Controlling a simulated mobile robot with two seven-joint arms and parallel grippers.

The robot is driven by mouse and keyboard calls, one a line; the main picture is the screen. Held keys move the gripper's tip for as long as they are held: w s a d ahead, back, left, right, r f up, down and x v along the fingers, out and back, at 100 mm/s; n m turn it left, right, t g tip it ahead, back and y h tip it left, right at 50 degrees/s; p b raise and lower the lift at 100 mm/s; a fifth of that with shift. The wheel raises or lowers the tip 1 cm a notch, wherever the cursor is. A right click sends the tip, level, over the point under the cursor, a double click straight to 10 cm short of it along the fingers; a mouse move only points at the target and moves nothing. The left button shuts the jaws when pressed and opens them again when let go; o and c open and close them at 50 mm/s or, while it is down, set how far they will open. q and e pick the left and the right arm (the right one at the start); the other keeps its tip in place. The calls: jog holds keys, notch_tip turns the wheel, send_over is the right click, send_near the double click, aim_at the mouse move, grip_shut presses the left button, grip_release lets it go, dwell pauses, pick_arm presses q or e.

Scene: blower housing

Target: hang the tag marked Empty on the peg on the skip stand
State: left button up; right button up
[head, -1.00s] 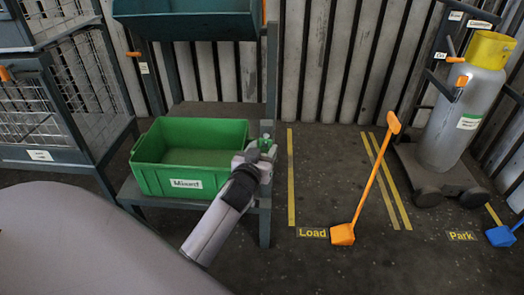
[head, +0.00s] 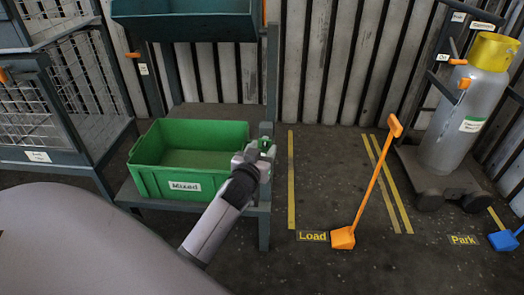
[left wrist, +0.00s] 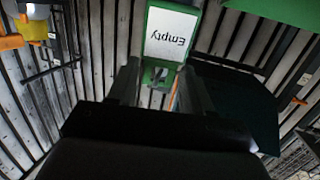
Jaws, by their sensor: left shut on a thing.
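My left gripper (head: 258,157) is shut on a green tag (head: 265,147), just right of the green crate. In the left wrist view the tag (left wrist: 171,35) has a white face reading "Empty", upside down, and sits between the fingers. An orange peg (head: 133,54) sticks out on a post at the left of the stand that carries a dark teal skip (head: 188,22). A small white label hangs below that peg. The tag is apart from this peg. My right gripper is not in view.
A green crate (head: 168,184) marked "Mixed" stands on a low shelf beside my gripper. A wire cage (head: 40,115) is at the left. An orange long-handled scoop (head: 368,190) stands by the "Load" marking. A gas cylinder (head: 470,115) on a trolley is at the right.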

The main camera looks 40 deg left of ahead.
pick_arm(q)
jog(key=o, duration=1.1)
